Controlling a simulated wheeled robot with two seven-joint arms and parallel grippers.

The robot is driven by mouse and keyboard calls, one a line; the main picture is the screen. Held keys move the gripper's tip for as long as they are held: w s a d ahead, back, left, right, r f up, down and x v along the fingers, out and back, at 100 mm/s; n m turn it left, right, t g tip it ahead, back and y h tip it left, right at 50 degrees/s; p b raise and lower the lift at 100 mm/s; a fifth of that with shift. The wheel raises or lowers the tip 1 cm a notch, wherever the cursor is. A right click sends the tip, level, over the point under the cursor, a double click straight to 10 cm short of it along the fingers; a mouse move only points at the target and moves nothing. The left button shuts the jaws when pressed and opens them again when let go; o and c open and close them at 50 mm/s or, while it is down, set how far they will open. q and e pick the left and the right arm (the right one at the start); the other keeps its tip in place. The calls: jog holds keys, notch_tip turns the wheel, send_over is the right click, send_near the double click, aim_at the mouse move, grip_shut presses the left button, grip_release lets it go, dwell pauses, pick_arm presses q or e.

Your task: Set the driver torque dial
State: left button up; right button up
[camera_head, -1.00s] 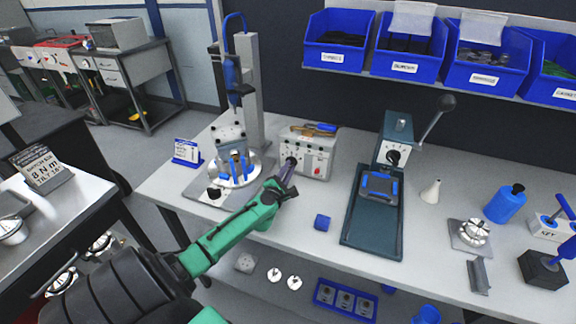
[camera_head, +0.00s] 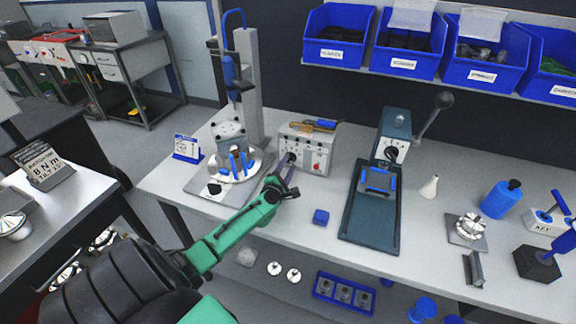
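The driver controller (camera_head: 318,153) is a light grey box with a dark dial on its front left, a red switch and small knobs. The dial is largely hidden behind my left gripper (camera_head: 289,163), whose narrow purple fingers reach up to it. I cannot tell whether the fingers touch or grip the dial. The electric driver (camera_head: 231,75) hangs from a grey column above a round fixture (camera_head: 238,165). A placard (camera_head: 45,166) on the left bench reads 8 N m. My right gripper is not in view.
A lever press (camera_head: 372,215) stands right of the controller. A small blue block (camera_head: 320,217) lies on the bench in front. A white cone (camera_head: 430,187) and blue bottle (camera_head: 500,199) stand further right. Blue bins (camera_head: 338,38) line the shelf above.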

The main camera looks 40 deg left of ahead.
pick_arm(q)
jog(key=shift+r, duration=0.1)
jog(key=shift+s, duration=0.3)
jog(key=v, duration=1.3)
jog(key=shift+d, duration=0.1)
jog(key=shift+s+d, duration=0.15)
jog(key=shift+s, duration=0.3)
